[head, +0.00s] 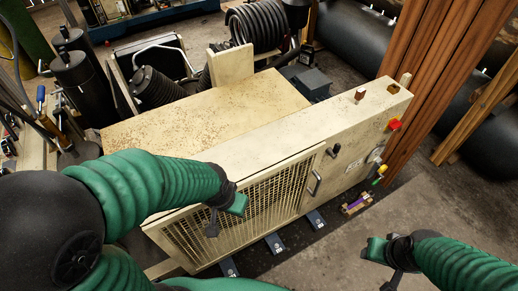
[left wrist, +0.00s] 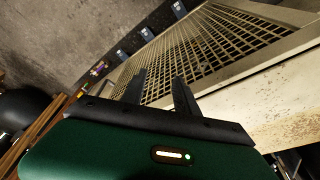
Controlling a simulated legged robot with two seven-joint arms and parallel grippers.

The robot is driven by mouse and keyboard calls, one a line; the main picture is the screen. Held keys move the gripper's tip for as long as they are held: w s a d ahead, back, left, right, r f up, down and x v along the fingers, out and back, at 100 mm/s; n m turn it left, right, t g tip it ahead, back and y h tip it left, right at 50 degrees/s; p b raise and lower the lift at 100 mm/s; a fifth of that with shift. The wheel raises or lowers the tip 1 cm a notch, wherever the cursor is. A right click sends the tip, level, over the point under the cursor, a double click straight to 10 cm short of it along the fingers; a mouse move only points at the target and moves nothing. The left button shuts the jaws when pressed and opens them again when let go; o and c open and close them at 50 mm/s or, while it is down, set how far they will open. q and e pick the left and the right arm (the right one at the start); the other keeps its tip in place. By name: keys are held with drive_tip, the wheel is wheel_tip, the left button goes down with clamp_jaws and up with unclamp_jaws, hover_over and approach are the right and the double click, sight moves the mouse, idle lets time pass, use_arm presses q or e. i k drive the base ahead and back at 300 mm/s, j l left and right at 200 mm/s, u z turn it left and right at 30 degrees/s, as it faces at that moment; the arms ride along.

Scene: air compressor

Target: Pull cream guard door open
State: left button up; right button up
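The cream guard door (head: 245,212) with its mesh panel sits flush in the front of the cream compressor housing and looks closed. A dark bar handle (head: 315,183) is on its right side. My left gripper (head: 212,226) is in front of the door's left part, well left of the handle. In the left wrist view, its two dark fingers (left wrist: 160,92) are apart with nothing between them, and the mesh (left wrist: 205,50) lies beyond. Whether they touch it is unclear.
A black knob (head: 333,150) and a red button (head: 394,124) are on the housing front. Small blue feet (head: 274,243) stick out along its base. Wooden posts (head: 425,75) stand at the right. The concrete floor (head: 335,260) before the housing is mostly clear.

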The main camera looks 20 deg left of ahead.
sight(153, 231)
drive_tip(key=u, duration=0.85)
drive_tip(key=l+z, duration=0.4)
drive_tip(key=l, duration=0.45)
drive_tip(key=i, duration=0.05)
